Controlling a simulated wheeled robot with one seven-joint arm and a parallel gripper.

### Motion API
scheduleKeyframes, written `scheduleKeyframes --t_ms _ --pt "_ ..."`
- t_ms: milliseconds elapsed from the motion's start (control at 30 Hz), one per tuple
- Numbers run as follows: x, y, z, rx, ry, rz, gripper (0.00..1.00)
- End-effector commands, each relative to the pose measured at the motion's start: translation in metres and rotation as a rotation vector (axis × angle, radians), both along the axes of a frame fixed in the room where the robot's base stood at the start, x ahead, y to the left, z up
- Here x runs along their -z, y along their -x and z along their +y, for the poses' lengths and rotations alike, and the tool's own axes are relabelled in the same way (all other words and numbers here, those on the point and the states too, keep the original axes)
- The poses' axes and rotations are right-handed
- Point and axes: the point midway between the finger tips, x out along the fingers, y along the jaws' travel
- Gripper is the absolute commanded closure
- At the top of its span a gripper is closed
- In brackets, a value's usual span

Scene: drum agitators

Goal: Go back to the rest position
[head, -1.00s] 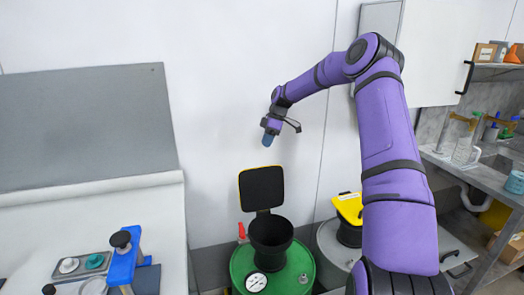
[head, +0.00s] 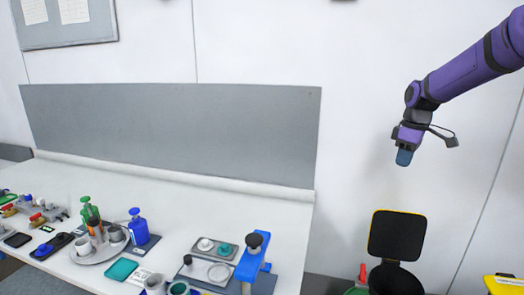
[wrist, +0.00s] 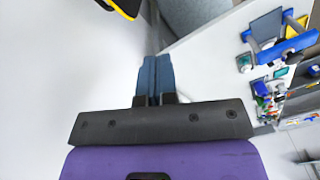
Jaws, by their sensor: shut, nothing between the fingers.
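My purple arm reaches in from the right edge of the head view, and my gripper (head: 403,158) points down in the air in front of the white wall. Its blue-grey fingers are together with nothing between them. In the wrist view the fingers (wrist: 156,75) also lie side by side, shut. The gripper is above and apart from the open black lid (head: 397,236) of a black vessel (head: 395,280). The green drum (head: 356,291) under the vessel is mostly cut off by the bottom edge.
A white bench (head: 215,222) stands at the left with a grey back panel (head: 170,130). On it are a blue stand (head: 250,262), a blue bottle (head: 138,227), a green bottle (head: 88,210) and a round tray (head: 100,253). A yellow lid (head: 503,286) shows at the lower right.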

Motion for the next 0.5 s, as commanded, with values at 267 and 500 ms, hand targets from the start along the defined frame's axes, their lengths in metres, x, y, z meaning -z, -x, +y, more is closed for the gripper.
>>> scheduleKeyframes --t_ms 267,500 --pt "-0.049 0.066 0.043 0.145 0.095 -0.055 1.00" --pt "-0.080 0.128 0.068 0.288 0.134 -0.124 1.00"
